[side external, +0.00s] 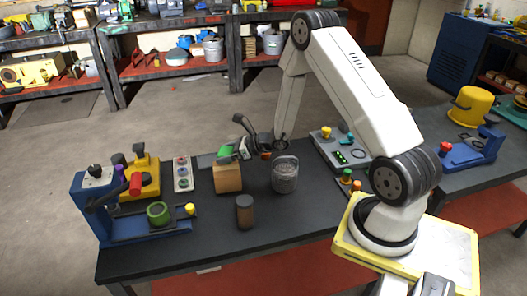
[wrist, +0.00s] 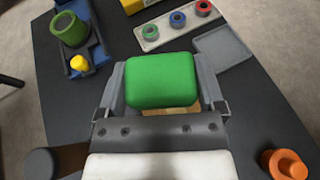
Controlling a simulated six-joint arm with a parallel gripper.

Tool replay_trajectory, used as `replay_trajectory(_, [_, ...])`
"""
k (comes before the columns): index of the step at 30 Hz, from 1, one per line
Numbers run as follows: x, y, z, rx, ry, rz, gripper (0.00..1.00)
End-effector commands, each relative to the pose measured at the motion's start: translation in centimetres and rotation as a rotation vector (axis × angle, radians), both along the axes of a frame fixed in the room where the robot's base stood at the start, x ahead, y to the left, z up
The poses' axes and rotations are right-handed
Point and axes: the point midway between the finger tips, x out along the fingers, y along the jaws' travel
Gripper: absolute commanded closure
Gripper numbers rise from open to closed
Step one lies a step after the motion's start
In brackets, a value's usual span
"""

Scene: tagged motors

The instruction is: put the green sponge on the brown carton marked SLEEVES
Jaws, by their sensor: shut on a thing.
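The green sponge (wrist: 162,82) is between the two fingers of my gripper (wrist: 162,75) in the wrist view, and the gripper is shut on it. In the side view the sponge (side external: 224,150) shows as a small green patch just above the brown carton (side external: 228,179). A tan strip of the carton (wrist: 184,109) shows behind the sponge in the wrist view. I cannot tell whether sponge and carton touch. No marking on the carton is legible. My gripper (side external: 237,150) is partly hard to make out in the side view.
A tray with three coloured rings (side external: 183,174) and a blue fixture (side external: 100,205) are to the left. A grey panel with knobs (side external: 340,150) is behind right.

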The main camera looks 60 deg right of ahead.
Motion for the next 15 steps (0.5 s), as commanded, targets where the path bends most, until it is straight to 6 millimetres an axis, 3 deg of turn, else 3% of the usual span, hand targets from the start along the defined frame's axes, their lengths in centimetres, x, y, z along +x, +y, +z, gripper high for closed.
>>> replay_trajectory(8, [0.2,0.0,-0.3,0.000,0.000,0.000,0.68])
replay_trajectory(15, [0.6,-0.1,-1.9,0.002,0.003,0.000,0.68])
